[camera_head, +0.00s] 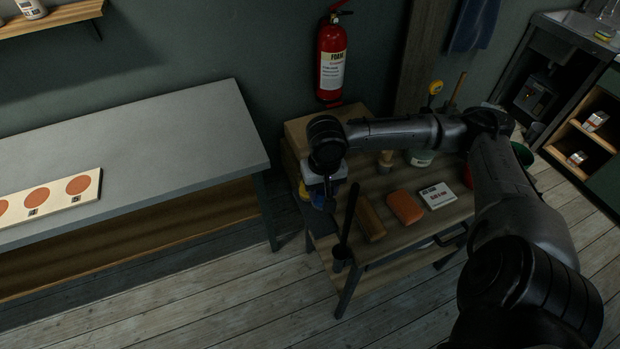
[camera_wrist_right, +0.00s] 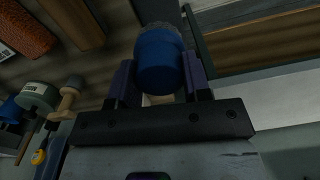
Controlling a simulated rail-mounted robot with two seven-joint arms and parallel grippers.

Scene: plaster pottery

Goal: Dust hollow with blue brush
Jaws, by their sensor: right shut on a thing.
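The blue brush (camera_wrist_right: 160,60) is between the fingers of my right gripper (camera_wrist_right: 158,82) in the right wrist view, with a rounded blue body and a greyish end beyond it. In the head view my right gripper (camera_head: 318,196) hangs at the left end of the wooden bench, pointing down. The brush is mostly hidden there by the gripper and the dark picture. I cannot make out a hollow in either view. My left gripper is not in view.
The wooden bench (camera_head: 415,240) holds a wooden block (camera_head: 370,218), an orange block (camera_head: 404,208), a white labelled box (camera_head: 437,196) and a jar (camera_head: 420,158). A grey table (camera_head: 150,140) at left bears a board with orange discs (camera_head: 55,199). A fire extinguisher (camera_head: 331,55) hangs behind.

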